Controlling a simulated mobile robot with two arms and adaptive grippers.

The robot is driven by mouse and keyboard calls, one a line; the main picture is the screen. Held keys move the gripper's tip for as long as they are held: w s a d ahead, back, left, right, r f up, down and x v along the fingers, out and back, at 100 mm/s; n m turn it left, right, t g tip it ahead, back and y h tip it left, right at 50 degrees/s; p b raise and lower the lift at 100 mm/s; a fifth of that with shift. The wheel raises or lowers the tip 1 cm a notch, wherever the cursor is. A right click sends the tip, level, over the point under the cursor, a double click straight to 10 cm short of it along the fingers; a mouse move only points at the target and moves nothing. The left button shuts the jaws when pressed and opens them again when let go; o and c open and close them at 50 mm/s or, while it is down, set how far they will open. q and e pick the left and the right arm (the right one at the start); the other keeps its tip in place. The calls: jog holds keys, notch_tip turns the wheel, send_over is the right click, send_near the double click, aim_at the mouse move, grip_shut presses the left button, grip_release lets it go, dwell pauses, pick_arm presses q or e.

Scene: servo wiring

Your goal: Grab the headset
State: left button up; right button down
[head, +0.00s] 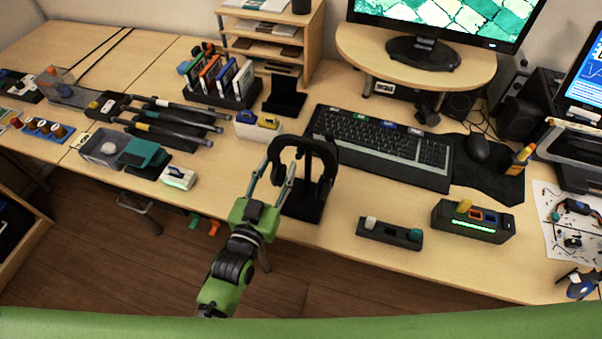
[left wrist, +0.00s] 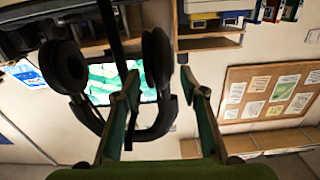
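The black headset (head: 302,142) hangs on a dark stand (head: 303,204) near the front edge of the desk. In the left wrist view the headset (left wrist: 71,66) shows band down, with its two ear cups above. My left gripper (head: 271,182) is at the left side of the headset in the head view. In the left wrist view its two fingers (left wrist: 163,100) are spread apart. One ear cup and part of the band show in the gap between them. I cannot tell whether either finger touches the headset. My right gripper is not in view.
A keyboard (head: 383,145) and mouse (head: 478,148) lie behind and right of the stand. A small black holder (head: 389,234) and a lit box (head: 473,221) stand to the right. Dark rods (head: 178,121) lie left. Clear desk lies between the stand and the white gadget (head: 178,178).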

pick_arm(q)
jog(key=shift+w+d, duration=0.15)
jog(key=shift+w, duration=0.3)
jog(key=shift+s, duration=0.1)
jog(key=shift+c, duration=0.4)
grip_shut()
